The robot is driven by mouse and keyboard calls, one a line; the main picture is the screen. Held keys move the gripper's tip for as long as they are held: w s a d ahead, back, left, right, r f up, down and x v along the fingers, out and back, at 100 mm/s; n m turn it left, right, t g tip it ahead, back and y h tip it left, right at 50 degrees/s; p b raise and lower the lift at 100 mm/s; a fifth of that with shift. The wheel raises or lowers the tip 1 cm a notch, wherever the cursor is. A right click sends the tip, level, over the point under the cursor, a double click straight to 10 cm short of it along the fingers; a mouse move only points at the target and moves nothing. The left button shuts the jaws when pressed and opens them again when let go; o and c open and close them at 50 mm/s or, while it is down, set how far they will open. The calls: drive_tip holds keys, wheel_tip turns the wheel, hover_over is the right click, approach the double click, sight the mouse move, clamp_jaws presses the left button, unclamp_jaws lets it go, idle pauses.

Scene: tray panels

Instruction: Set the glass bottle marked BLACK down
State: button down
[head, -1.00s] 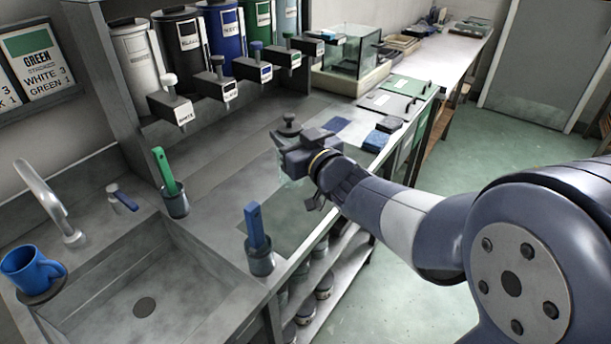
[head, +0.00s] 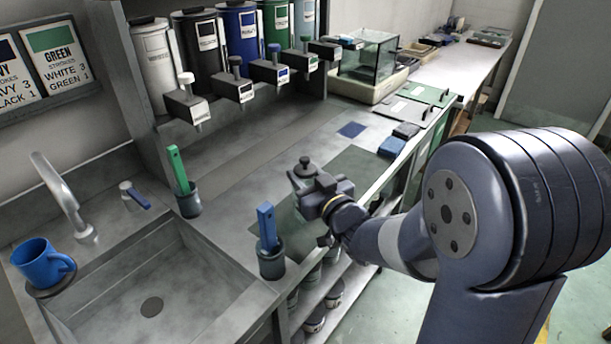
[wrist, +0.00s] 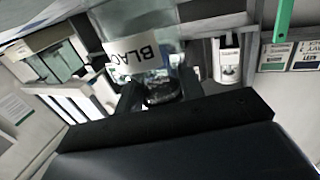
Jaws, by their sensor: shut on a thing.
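The glass bottle marked BLACK shows in the wrist view as clear glass with a white label reading "BLAC" (wrist: 138,54). My gripper (wrist: 160,92) is shut on it near its dark stopper end. In the head view my gripper (head: 316,198) is over the front part of the counter, right of the blue-handled brush. The bottle's dark round stopper (head: 305,164) stands above the jaws. Most of its glass body is hidden by my gripper. I cannot tell whether its base touches the counter.
A blue-handled brush in a grey cup (head: 271,262) stands close left of my gripper. A dark green mat (head: 358,168) lies behind it. The sink (head: 150,290) is at left with a blue mug (head: 42,264). Dispensers with taps (head: 187,104) line the back.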

drive_tip(key=shift+f+b, duration=0.2)
drive_tip(key=shift+b, duration=0.1)
drive_tip(key=c, duration=0.9)
unclamp_jaws()
drive_tip(key=shift+r, duration=0.1)
drive_tip(key=shift+r, duration=0.15)
drive_tip(key=shift+s+d+p, duration=0.15)
drive_tip(key=shift+p, duration=0.15)
drive_tip(key=v, duration=1.1)
drive_tip(key=shift+s+d, duration=0.15)
drive_tip(key=shift+s, duration=0.1)
